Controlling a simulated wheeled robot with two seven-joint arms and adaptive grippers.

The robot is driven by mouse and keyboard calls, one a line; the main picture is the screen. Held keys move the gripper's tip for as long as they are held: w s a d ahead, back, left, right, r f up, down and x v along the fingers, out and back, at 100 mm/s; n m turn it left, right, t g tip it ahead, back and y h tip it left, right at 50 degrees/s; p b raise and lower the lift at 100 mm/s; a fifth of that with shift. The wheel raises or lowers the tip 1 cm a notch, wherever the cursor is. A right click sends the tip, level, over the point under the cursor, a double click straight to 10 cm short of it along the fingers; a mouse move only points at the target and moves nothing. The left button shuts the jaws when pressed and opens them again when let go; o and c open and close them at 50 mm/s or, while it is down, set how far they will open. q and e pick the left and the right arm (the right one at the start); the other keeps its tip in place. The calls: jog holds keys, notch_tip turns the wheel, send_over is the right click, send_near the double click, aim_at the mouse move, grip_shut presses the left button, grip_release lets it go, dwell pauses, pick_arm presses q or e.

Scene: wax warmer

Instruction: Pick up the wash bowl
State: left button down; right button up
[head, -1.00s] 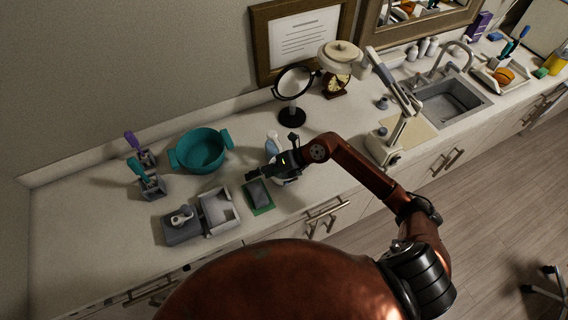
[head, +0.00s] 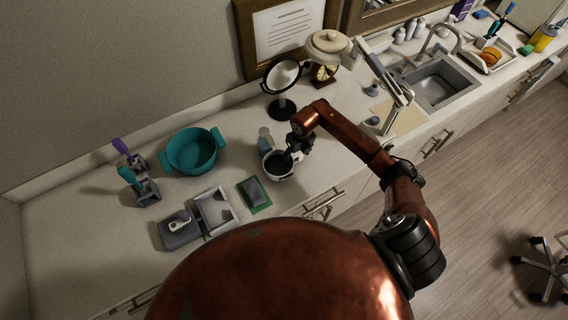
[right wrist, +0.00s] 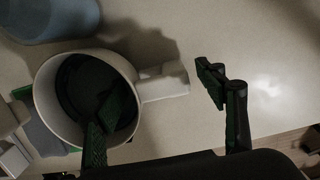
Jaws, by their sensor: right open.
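A teal round bowl with two side handles (head: 192,151) stands on the counter at the left in the head view. A smaller white bowl with one short handle and a dark inside (head: 281,165) stands on the counter below my right gripper (head: 296,148). The names do not show which one is the wash bowl. In the right wrist view, the white bowl (right wrist: 50,82) has its handle between the two open fingers of the gripper (right wrist: 160,90). One finger overlaps the bowl's opening and the other is beyond the handle. Contact cannot be told. My left gripper is not in view.
A pale bottle (head: 265,140) stands close behind the white bowl. A round mirror (head: 283,90) stands behind. A green mat with a grey block (head: 254,193), a grey tray (head: 214,210) and tool holders (head: 146,190) are at the left. A lamp (head: 392,100) stands right.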

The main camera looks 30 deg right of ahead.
jog(key=shift+w+f, duration=0.1)
jog(key=shift+f, duration=0.6)
jog(key=c, duration=1.7)
jog(key=shift+r, duration=0.1)
grip_shut()
jog(key=shift+r, duration=0.1)
